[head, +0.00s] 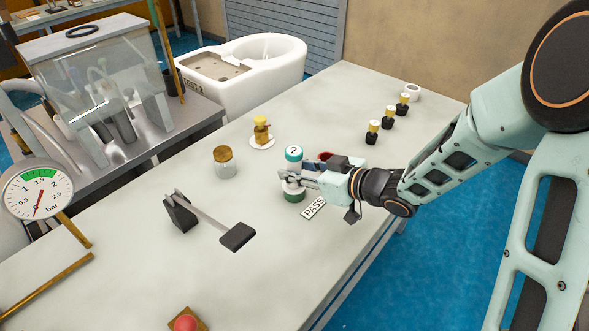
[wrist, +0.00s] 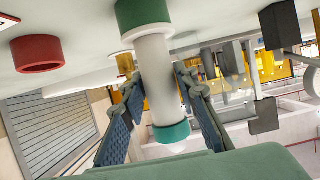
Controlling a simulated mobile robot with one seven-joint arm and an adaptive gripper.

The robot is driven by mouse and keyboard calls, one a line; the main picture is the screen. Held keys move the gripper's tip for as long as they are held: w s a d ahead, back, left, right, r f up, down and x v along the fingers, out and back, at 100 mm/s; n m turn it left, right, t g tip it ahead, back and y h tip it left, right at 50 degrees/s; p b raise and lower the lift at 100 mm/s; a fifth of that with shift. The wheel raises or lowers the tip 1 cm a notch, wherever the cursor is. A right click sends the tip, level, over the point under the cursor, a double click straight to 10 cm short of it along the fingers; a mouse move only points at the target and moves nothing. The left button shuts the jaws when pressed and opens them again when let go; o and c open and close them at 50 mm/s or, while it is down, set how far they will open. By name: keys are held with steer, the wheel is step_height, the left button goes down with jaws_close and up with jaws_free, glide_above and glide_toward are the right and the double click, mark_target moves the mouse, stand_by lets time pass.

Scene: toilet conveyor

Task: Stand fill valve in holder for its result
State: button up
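The fill valve (head: 294,162) is a white tube with a teal cap marked 2. It stands upright at the green holder (head: 294,194) beside the PASS sign (head: 314,208). The wrist view, with the table at its top, shows the valve's white tube (wrist: 155,75) meeting the green holder (wrist: 142,13) at a pale rim. Whether it sits fully down is hidden. My gripper (head: 301,179) is around the tube, with a blue-padded finger (wrist: 159,80) close against each side; it looks shut on the valve. A red holder (wrist: 37,53) stands nearby, partly hidden by my gripper in the head view (head: 325,156).
A glass jar with a brown lid (head: 224,162), a brass part on a white dish (head: 261,134) and a black lever stand (head: 181,212) are left of the holder. Several small yellow-topped parts (head: 388,118) stand at the back right. A red button (head: 185,323) is in front.

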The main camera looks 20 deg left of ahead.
steer(key=shift+o, duration=1.4)
steer(key=shift+d+r, duration=0.25)
steer(key=shift+r, duration=0.1)
steer(key=p+v, duration=0.1)
steer(key=v, duration=1)
steer(key=shift+d+p, duration=0.15)
steer(key=shift+p, duration=0.25)
